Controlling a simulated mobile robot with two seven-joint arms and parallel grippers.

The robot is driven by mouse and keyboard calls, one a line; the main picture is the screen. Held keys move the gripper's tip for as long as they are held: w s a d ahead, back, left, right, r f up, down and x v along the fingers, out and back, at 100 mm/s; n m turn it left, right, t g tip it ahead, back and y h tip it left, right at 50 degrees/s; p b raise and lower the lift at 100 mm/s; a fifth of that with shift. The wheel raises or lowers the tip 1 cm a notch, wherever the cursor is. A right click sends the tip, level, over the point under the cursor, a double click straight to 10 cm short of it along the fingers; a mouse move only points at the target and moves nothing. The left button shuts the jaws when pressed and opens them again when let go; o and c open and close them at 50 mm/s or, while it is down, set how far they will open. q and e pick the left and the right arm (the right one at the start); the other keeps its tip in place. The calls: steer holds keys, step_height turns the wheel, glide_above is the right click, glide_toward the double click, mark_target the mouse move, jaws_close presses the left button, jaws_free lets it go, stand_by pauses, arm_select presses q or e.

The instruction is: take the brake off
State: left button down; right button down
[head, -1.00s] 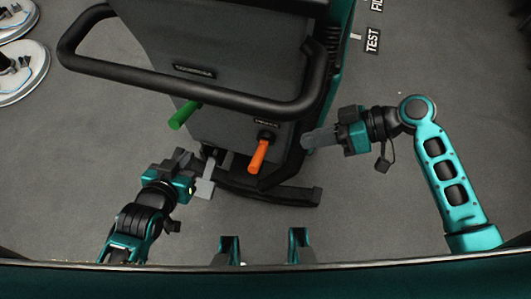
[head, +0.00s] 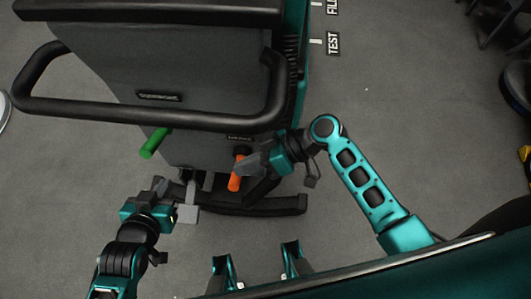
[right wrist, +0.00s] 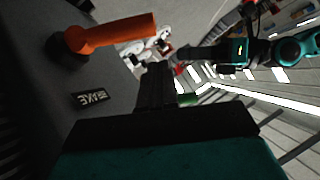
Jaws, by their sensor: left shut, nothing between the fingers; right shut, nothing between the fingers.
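An orange lever (head: 235,180) sticks out low on the near face of the grey machine, just below a small dark label (head: 239,138). In the right wrist view the orange lever (right wrist: 115,34) is at upper left, with a label (right wrist: 91,98) beside it. My right gripper (head: 248,166) is shut and empty, its fingertips right at the lever from the right in the head view; I cannot tell if they touch. Its dark fingers (right wrist: 156,85) also show in the right wrist view, beside the lever. My left gripper (head: 188,200) is shut and empty, left of the lever near the machine's foot.
A green lever (head: 153,143) sticks out further left on the machine (head: 190,60). A thick black handlebar (head: 140,112) arches above both levers. A dark curved base bar (head: 265,207) runs below. The floor to the right (head: 410,130) is mostly clear.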

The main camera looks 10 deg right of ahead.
mark_target(234, 184)
arm_select(q)
steer(key=shift+w+d, duration=0.1)
steer(key=shift+d, duration=0.15)
arm_select(e)
steer(key=shift+s+a+f, duration=0.2)
steer(key=shift+s+f, duration=0.1)
steer(key=shift+f, duration=0.45)
steer(key=shift+s+a+f, duration=0.2)
steer(key=shift+s+f, duration=0.1)
steer(key=shift+f, duration=0.4)
arm_select(q)
steer(key=shift+f, duration=0.1)
arm_select(e)
steer(key=shift+s+f, duration=0.1)
